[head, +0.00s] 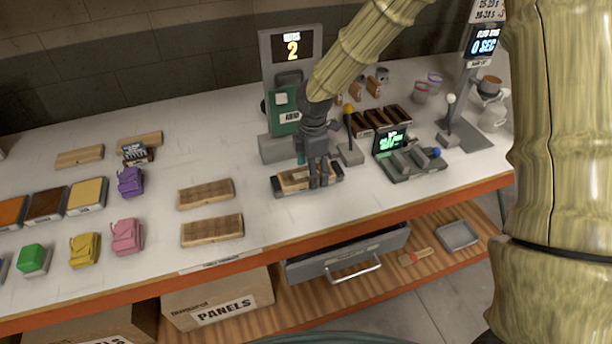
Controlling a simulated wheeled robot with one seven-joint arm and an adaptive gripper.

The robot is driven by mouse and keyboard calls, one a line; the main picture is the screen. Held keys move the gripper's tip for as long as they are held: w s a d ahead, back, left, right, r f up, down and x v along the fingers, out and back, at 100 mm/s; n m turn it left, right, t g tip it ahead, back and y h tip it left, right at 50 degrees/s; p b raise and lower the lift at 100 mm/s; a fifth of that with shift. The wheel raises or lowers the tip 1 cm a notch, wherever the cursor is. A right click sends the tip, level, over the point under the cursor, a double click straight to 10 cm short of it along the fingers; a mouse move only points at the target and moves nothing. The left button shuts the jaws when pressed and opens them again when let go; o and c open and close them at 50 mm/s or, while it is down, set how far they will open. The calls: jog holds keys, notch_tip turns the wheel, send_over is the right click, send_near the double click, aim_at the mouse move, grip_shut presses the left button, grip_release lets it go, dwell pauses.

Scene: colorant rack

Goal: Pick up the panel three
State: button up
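Two light wooden panels lie on the white table left of my gripper: an upper one (206,193) and a lower one (212,230). Another small wooden panel (292,181) lies in a dark tray (280,194) in front of the grey machine. No number shows on any of them, so I cannot tell which is panel three. My gripper (318,183) points down over the right part of the panel in the tray. Its fingers are close together at the panel and cover part of it. Whether they grip it is not clear.
The grey machine (285,48) shows a lit 2 behind my gripper. A small green-screen device (410,165) and levers stand to the right. Colored pouches and paint trays lie left. An open drawer (345,255) sticks out below the table edge. The table between the lower panel and the tray is clear.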

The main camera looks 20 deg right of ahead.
jog(key=c, duration=0.8)
jog(key=shift+c, duration=0.2)
